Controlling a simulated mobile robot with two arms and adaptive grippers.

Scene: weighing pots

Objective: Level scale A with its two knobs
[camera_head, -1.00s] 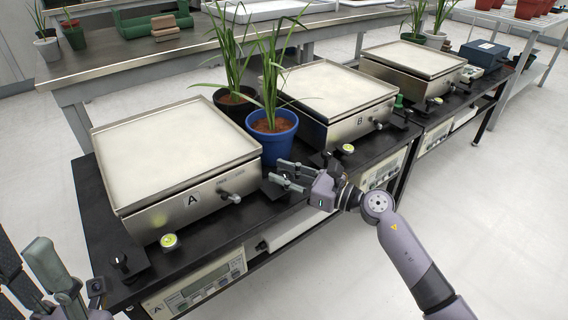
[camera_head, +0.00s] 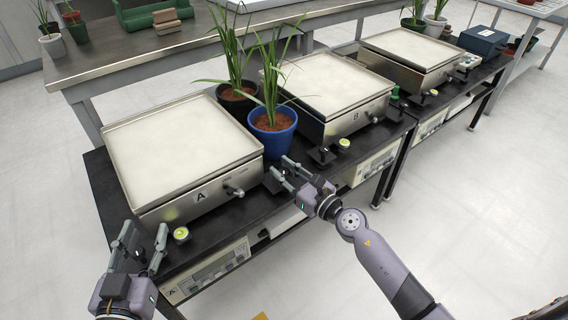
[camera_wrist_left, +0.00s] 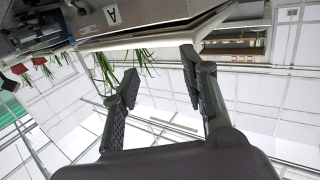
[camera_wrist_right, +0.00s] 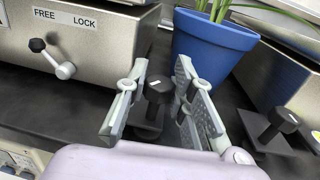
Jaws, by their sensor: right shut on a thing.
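Scale A (camera_head: 180,150) is a steel box with a pale square pan and an "A" label. Its round yellow-green bubble level (camera_head: 181,233) sits at its front-left corner; the bubble is too small to read. My right gripper (camera_head: 278,173) is shut on the black right knob (camera_wrist_right: 158,92), which has a white mark and shows between the fingers in the right wrist view. My left gripper (camera_head: 143,238) is open at the front-left corner, fingers apart. A dark shape between its fingers may be the left knob, largely hidden. The left wrist view shows the empty finger gap (camera_wrist_left: 158,85).
A FREE/LOCK lever (camera_wrist_right: 55,60) is on scale A's front. A blue plant pot (camera_head: 272,135) stands close behind my right gripper. Scale B (camera_head: 335,90) and its black knob (camera_wrist_right: 278,125) are to the right. Scale A's display (camera_head: 212,270) is below the bench edge.

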